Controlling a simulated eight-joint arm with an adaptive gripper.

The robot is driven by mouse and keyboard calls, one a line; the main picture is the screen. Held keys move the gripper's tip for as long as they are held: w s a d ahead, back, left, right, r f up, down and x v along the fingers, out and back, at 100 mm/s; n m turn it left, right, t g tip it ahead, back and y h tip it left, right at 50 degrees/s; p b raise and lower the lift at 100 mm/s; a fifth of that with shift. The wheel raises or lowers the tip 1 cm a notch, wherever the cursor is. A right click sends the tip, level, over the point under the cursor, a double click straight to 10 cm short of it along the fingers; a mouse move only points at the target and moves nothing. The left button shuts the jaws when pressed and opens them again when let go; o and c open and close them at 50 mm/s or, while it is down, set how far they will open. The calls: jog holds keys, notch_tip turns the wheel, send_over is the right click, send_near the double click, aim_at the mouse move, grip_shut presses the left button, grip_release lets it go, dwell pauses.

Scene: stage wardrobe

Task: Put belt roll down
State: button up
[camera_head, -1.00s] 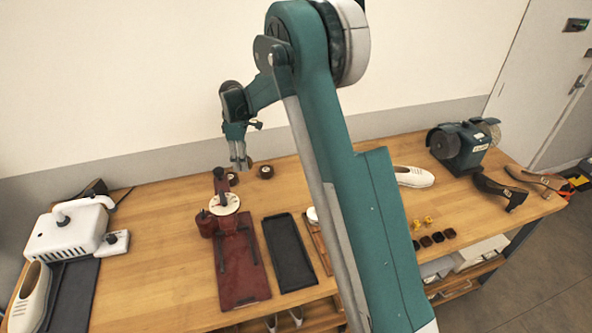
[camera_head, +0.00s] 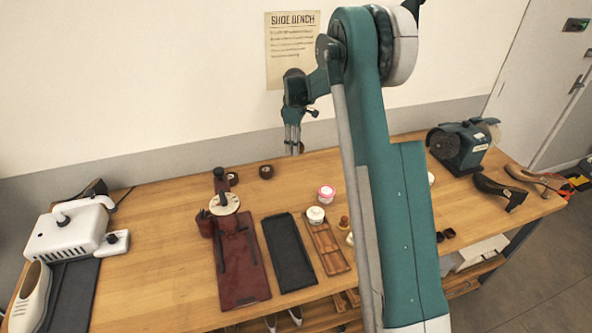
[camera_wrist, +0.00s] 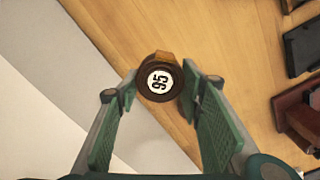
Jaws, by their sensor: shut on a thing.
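The belt roll (camera_wrist: 158,82) is a dark brown coil with a white disc marked 95 and a tan strip at its far side. It sits between the fingertips of my gripper (camera_head: 293,149), which is shut on it. In the head view the roll (camera_head: 300,148) shows small and dark at the fingertips, against the wall near the back edge of the bench. It appears held above the bench top (camera_head: 160,225); the exact height is hard to tell. Two similar dark rolls lie on the bench, one at left (camera_head: 232,179) and one at right (camera_head: 266,171).
A red-brown press (camera_head: 240,265) and a black tray (camera_head: 287,250) stand in front. A wooden tray (camera_head: 335,266), a white-lidded jar (camera_head: 316,215) and a pink jar (camera_head: 326,193) are to the right. A grinder (camera_head: 460,147) stands far right. Bare wood lies behind the trays.

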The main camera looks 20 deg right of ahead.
jog(key=shift+f, duration=0.1)
send_over(295, 168)
jog(key=shift+s+f, duration=0.15)
jog(key=shift+f, duration=2.9)
jog(key=shift+a, duration=0.1)
jog(key=shift+f, duration=1.85)
jog(key=shift+f+b, duration=0.2)
jog(key=shift+b, duration=0.1)
jog(key=o, duration=0.9)
jog(key=shift+r, duration=0.15)
notch_tip(295, 168, up, 12)
jog(key=shift+r+p, duration=0.1)
jog(key=shift+p, duration=0.2)
